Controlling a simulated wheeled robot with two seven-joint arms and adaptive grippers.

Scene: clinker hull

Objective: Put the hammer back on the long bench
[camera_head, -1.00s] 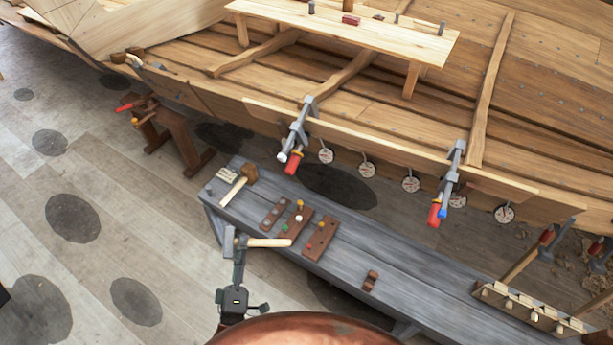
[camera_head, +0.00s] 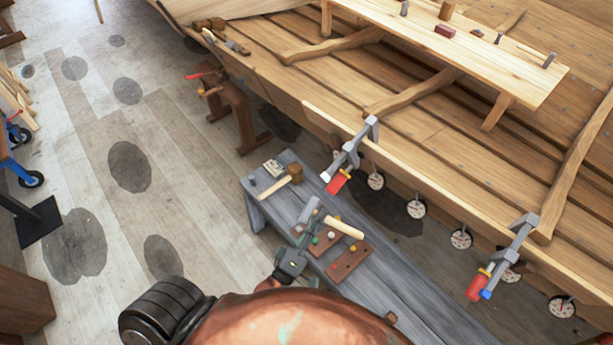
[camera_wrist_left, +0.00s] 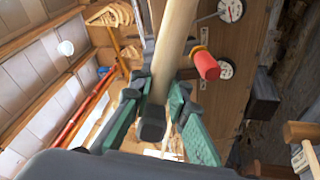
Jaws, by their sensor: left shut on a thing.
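The hammer (camera_head: 344,227) has a pale wooden handle and a grey head (camera_head: 310,209). My left gripper (camera_head: 305,236) is shut on it and holds it over the near side of the grey long bench (camera_head: 410,298). Whether the hammer touches anything below cannot be told. In the left wrist view the green-padded fingers (camera_wrist_left: 168,112) are around it, and its pale handle (camera_wrist_left: 176,35) runs up out of the picture. My right gripper is not in view.
A wooden mallet (camera_head: 281,184) and a small pale block (camera_head: 273,167) lie at the bench's far left end. Brown blocks with coloured pegs (camera_head: 347,263) lie under and beside the hammer. Red-handled clamps (camera_head: 340,180) and round dials hang along the hull edge behind.

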